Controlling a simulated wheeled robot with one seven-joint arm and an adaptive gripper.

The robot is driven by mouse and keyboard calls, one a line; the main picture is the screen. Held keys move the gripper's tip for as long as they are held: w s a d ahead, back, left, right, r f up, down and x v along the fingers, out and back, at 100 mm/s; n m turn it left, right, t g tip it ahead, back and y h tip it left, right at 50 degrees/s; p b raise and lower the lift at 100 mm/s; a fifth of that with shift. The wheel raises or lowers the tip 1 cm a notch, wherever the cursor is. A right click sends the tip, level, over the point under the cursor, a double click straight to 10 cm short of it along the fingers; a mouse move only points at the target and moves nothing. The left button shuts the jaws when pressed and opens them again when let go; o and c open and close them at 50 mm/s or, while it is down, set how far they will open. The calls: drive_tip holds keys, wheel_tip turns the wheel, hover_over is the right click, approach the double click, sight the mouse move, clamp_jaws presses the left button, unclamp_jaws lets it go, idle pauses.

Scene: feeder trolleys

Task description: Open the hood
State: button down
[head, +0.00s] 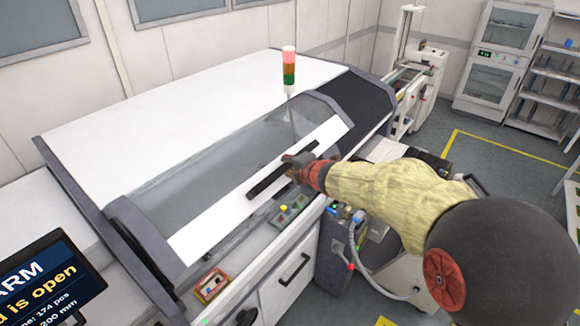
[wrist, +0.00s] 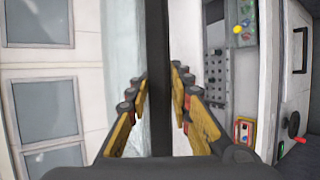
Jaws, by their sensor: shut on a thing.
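The hood is a clear curved cover with grey end frames and a white front panel (head: 210,225), on the white machine in the head view. A long black handle bar (head: 262,183) runs along its front panel. My gripper (head: 294,168) is at the right part of this handle. In the wrist view the dark handle bar (wrist: 157,40) passes between the two fingers of my gripper (wrist: 158,78), which is shut on it. A narrow gap shows between the hood's front edge and the machine's deck, so the hood looks slightly raised.
A signal tower (head: 288,72) stands behind the hood. A button panel (head: 290,210) lies below the handle, with a red-yellow box (head: 211,285) further left. A screen (head: 45,285) at lower left shows "ARM" and "is open".

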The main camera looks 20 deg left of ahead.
drive_tip(key=shift+r, duration=0.15)
drive_tip(key=c, duration=1.6)
unclamp_jaws()
drive_tip(key=shift+d, duration=0.1)
drive_tip(key=shift+c, duration=0.2)
drive_tip(key=v, duration=1.2)
